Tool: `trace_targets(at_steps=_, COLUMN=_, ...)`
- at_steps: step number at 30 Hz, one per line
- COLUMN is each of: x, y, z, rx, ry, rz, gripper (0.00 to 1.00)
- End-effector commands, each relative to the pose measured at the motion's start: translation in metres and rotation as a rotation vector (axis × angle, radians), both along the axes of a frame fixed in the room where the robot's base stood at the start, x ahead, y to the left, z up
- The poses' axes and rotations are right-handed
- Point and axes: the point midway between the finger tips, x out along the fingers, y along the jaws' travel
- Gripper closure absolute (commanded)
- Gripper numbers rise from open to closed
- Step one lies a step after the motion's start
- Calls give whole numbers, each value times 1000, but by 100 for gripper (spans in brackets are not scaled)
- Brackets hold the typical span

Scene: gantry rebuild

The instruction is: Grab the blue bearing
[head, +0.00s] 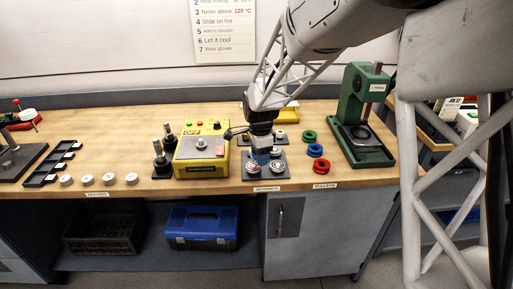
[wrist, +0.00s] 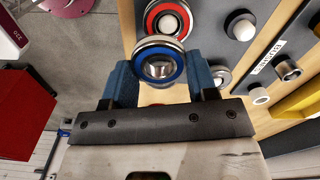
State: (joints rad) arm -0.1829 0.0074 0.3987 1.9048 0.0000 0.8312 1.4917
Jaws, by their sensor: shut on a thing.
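The blue bearing (wrist: 159,67), a steel ring with a blue band, shows in the wrist view between the blue fingertips of my gripper (wrist: 160,80). The gripper is shut on it. In the head view my gripper (head: 262,157) points down over the grey bearing tray (head: 281,181) near the bench's front. The blue bearing cannot be clearly made out there. In the wrist view a red-banded bearing (wrist: 168,20) sits on the tray just beyond the blue one.
The yellow heater (head: 201,157) stands left of my gripper, with dark upright posts beside it. Green (head: 310,135), blue (head: 315,150) and red (head: 321,166) rings lie to the right, before the green press (head: 360,115). White washers (head: 109,179) lie at the left front edge.

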Motion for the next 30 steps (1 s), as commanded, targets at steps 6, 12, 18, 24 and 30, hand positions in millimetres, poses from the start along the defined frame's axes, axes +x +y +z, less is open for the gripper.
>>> trace_targets(at_steps=6, x=-31, y=-5, z=4, rx=0, ry=-1, rz=0, gripper=73)
trace_targets(at_steps=12, x=-50, y=-9, z=5, rx=0, ry=-1, rz=0, gripper=73)
trace_targets(at_steps=18, x=-59, y=-11, z=6, rx=0, ry=-1, rz=0, gripper=73)
trace_targets(at_steps=24, x=-62, y=-11, z=6, rx=0, ry=0, rz=0, gripper=73)
trace_targets(at_steps=30, x=-62, y=-11, z=6, rx=0, ry=-1, rz=0, gripper=73)
